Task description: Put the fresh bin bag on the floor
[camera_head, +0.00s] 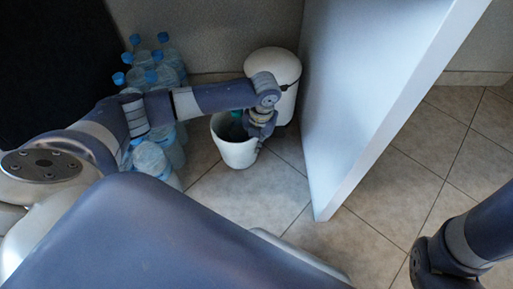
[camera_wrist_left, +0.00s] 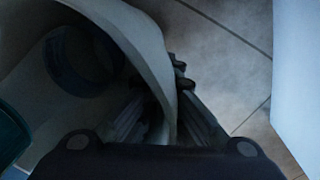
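A small open white bin (camera_head: 233,152) stands on the tiled floor. My left gripper (camera_head: 262,127) is at its right rim. In the left wrist view one finger is inside and one outside, close against the bin wall (camera_wrist_left: 150,50), so the gripper looks shut on the wall (camera_wrist_left: 162,110). A teal item (camera_head: 237,117) shows at the bin's mouth; its edge also shows in the left wrist view (camera_wrist_left: 10,135). A round bluish item (camera_wrist_left: 85,60) lies inside. I cannot tell whether either is the bin bag. My right gripper is out of view.
A taller white lidded bin (camera_head: 275,65) stands behind the gripper. Several blue-capped water bottles (camera_head: 155,70) stand left of the open bin. A white upright panel (camera_head: 350,100) is close on the right. Bare floor (camera_head: 275,200) lies in front.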

